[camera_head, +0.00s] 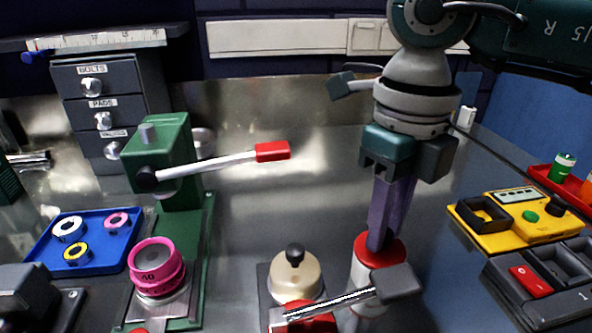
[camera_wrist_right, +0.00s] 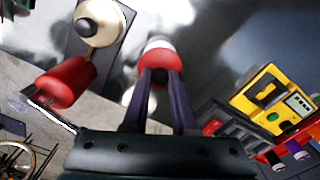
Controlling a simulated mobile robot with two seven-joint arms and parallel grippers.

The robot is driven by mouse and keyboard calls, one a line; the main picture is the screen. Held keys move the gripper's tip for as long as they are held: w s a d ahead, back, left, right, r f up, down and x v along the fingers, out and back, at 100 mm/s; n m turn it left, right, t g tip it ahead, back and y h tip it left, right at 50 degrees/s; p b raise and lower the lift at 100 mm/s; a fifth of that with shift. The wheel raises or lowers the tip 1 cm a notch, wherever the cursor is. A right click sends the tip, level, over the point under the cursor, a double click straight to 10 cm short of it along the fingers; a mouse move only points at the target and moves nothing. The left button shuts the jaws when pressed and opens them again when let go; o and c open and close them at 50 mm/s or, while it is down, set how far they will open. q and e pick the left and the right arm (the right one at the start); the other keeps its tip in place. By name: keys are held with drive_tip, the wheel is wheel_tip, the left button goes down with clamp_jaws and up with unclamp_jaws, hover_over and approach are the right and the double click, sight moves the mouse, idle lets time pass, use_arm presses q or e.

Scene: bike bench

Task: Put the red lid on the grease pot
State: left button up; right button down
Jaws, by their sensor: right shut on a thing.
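My right gripper (camera_head: 378,243) reaches down at the right of centre in the head view, with its purple fingers shut on the red lid (camera_head: 392,254). The lid is directly over the white grease pot (camera_head: 362,277), and I cannot tell if it is fully seated. In the right wrist view the fingers (camera_wrist_right: 160,82) close on a dark part in the middle of the red lid (camera_wrist_right: 170,60), and white shows beyond it. A dark grey block on a silver rod hides the pot's lower part in the head view. My left gripper is not in view.
A cream dome with a black knob (camera_head: 296,274) stands left of the pot. The silver rod (camera_head: 335,302) crosses in front. A green press (camera_head: 185,205) with a red-tipped lever stands left. A yellow device (camera_head: 483,238) is right. Bare metal bench lies behind the dome.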

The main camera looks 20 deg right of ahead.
drive_tip(key=shift+f, duration=0.2)
drive_tip(key=c, duration=1)
unclamp_jaws()
wheel_tip(320, 180, up, 11)
drive_tip(key=p, duration=0.8)
